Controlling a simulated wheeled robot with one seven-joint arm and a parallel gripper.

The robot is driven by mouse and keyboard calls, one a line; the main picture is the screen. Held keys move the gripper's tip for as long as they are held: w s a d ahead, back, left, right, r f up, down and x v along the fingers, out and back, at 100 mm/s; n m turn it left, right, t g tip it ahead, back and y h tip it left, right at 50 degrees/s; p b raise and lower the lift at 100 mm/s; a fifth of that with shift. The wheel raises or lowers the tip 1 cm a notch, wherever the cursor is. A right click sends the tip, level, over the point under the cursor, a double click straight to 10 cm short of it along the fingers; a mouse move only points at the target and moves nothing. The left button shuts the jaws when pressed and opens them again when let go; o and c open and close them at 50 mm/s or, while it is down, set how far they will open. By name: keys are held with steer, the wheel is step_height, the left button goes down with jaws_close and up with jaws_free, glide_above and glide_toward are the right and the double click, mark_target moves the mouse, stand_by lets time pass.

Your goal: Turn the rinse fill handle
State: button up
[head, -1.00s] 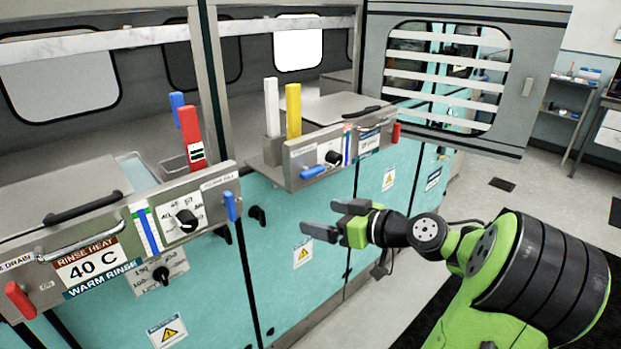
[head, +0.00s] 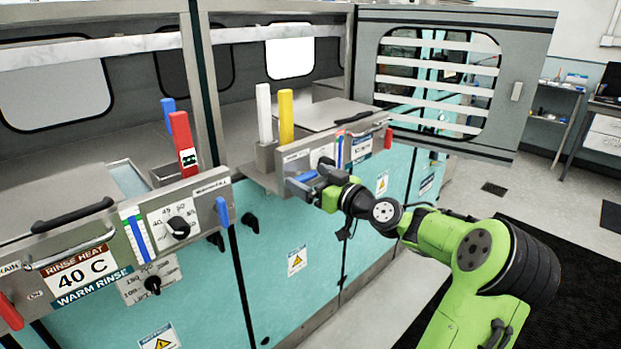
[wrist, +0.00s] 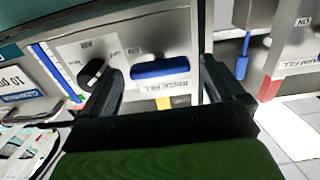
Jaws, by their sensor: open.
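The rinse fill handle is a blue lever lying horizontal on a grey panel, and it sits between my fingers in the wrist view (wrist: 160,68). A label reading RINSE FILL lies beside it. In the head view a small blue part of the handle (head: 304,177) shows at my fingertips; the rest is hidden. My gripper (head: 308,184) is open in front of the panel. In the wrist view one finger of my gripper (wrist: 165,82) is on each side of the handle. I cannot tell whether either finger touches it.
A black knob (wrist: 90,72) sits close beside the left finger in the wrist view. Another blue handle (head: 222,211) hangs upright on the nearer panel. White (head: 264,113) and yellow (head: 286,116) upright handles stand behind the panel. A louvred door (head: 450,80) is at the back right.

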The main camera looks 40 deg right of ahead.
steer(key=shift+w, duration=0.25)
steer(key=c, duration=1)
steer(key=shift+c, duration=0.2)
steer(key=shift+m, duration=0.3)
steer(key=m+p, duration=0.2)
steer(key=m, duration=0.1)
steer(key=shift+d+r+m, duration=0.1)
steer(key=shift+m, duration=0.2)
steer(key=m+p, duration=0.3)
steer(key=m, duration=0.1)
steer(key=shift+d+m, duration=0.1)
steer(key=shift+m, duration=0.2)
steer(key=m+p, duration=0.4)
steer(key=m, duration=0.1)
steer(key=shift+f+m+p, duration=0.2)
steer(key=shift+m+p, duration=0.55)
steer(key=shift+m, duration=0.3)
steer(key=shift+f+m+p, duration=0.15)
steer(key=shift+m+p, duration=0.55)
steer(key=shift+m, duration=0.35)
